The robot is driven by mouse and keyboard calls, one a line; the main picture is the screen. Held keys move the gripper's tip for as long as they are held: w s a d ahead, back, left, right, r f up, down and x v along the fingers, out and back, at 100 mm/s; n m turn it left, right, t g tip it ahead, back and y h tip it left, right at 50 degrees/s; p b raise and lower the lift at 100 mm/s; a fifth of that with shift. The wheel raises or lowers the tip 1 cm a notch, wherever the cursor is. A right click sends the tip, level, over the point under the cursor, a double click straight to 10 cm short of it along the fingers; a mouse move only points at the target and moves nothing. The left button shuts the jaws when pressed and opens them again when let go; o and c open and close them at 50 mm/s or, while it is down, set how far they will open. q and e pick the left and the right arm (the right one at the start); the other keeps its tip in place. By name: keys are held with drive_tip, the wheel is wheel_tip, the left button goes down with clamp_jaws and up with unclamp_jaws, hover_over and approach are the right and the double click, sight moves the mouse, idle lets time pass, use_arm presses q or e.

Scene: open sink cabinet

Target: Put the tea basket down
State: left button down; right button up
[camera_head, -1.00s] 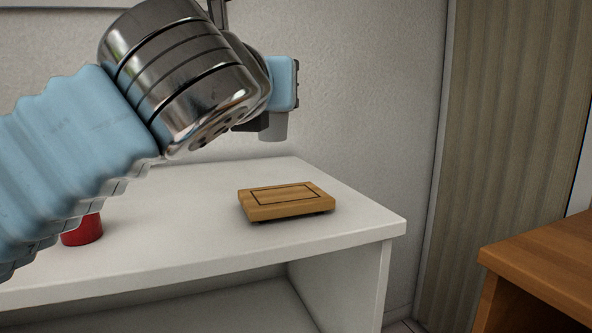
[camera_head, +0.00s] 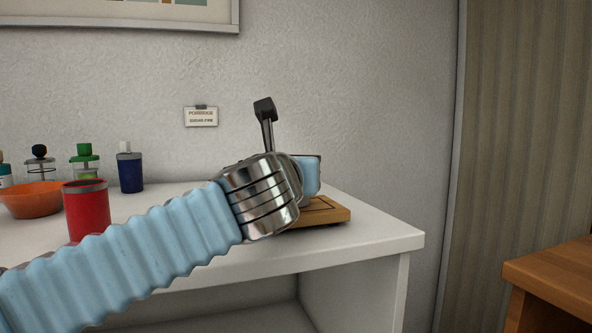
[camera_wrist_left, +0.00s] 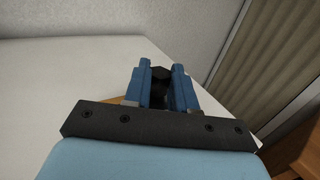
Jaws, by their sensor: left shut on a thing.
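My left gripper (camera_wrist_left: 161,68) is shut on a small dark thing, taken as the tea basket (camera_wrist_left: 160,77), between its blue fingers in the left wrist view. Only a dark part of it shows. In the head view my left arm reaches in from the left and its wrist hides the fingers and the basket. The gripper body is low over the wooden board (camera_head: 328,213) on the white counter. Whether the basket touches the board cannot be seen. My right gripper is not in view.
A red canister (camera_head: 87,212), an orange bowl (camera_head: 33,202), a blue bottle (camera_head: 130,172) and green-topped jar (camera_head: 85,158) stand on the counter (camera_head: 375,238) at left. A wooden cabinet (camera_head: 555,268) is at right. The counter's right end is clear.

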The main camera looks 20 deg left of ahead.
use_arm(q)
drive_tip(key=c, duration=1.4)
unclamp_jaws()
drive_tip(key=shift+f, duration=0.15)
drive_tip(key=o, duration=0.5)
drive_tip(key=shift+r, duration=0.35)
drive_tip(key=s, duration=1.2)
drive_tip(key=shift+d+f, duration=0.1)
drive_tip(key=shift+d, duration=0.3)
